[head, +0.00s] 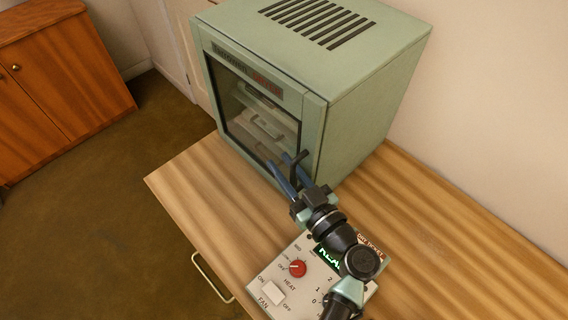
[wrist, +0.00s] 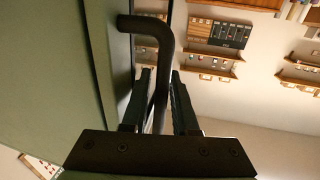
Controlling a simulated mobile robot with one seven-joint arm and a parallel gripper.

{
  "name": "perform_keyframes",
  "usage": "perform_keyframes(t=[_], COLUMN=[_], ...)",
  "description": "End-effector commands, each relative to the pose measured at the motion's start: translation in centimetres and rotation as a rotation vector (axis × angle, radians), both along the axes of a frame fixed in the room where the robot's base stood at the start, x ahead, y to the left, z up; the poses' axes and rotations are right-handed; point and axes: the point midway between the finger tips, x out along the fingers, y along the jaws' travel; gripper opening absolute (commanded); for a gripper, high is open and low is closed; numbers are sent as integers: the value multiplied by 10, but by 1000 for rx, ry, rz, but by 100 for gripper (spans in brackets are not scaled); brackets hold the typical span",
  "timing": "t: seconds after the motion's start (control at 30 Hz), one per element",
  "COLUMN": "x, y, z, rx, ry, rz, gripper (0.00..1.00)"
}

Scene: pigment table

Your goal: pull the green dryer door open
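The green dryer (head: 372,105) stands on the wooden table. Its glass-fronted door (head: 255,105) looks shut, lying flush with the body. The dark bent door handle (head: 295,157) is at the door's lower right; it also shows in the wrist view (wrist: 149,25). My gripper (head: 287,172) is at the handle, with one blue finger on either side of it. In the wrist view the handle's bar runs down between the two dark fingers (wrist: 162,85), with a narrow light gap beside the right finger. The fingers look open around the bar. Pale trays show dimly behind the glass.
A control box (head: 271,292) with a red knob, a white switch and a lit display lies on the table under my arm. The table (head: 440,215) is clear to the right. A wooden cabinet (head: 62,85) stands at far left, with open floor before the table.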

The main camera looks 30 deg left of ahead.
Motion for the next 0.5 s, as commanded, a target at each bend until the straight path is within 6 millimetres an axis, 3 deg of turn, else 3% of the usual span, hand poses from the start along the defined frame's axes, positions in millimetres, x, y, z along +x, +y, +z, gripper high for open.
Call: perform_keyframes(t=[0.07,0.23,0.5], x=[0,0,0], y=[0,0,-1], z=[0,0,0], rx=[0,0,0], ry=[0,0,0], rz=[0,0,0], gripper=[27,0,0])
